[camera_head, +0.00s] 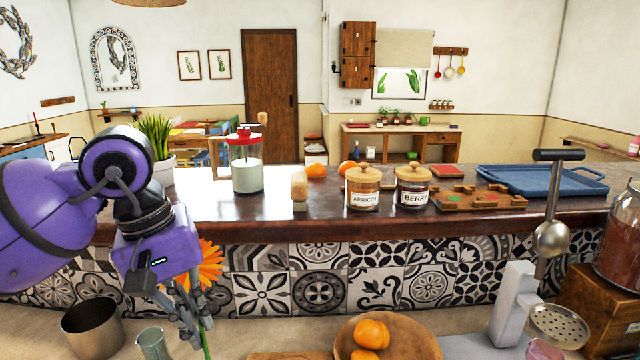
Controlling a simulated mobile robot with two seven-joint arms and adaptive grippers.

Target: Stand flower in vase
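My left gripper (190,322) hangs down from the purple arm at the lower left, above the near worktop. It appears shut on the green stem of an orange flower (211,268). The bloom is up and partly hidden behind the gripper, and the stem runs down past the fingers to the bottom edge. A small greenish glass vessel (152,344), which may be the vase, stands just left of the fingers, apart from them. A wider metal cup (92,330) stands further left. My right gripper is not in view.
A wooden bowl with oranges (370,333) stands right of the gripper, with a juicer (520,300) beyond it. The raised counter behind carries a potted plant (155,140), jars (363,188) and a blue tray (540,180). Its tiled front (320,280) rises behind the worktop.

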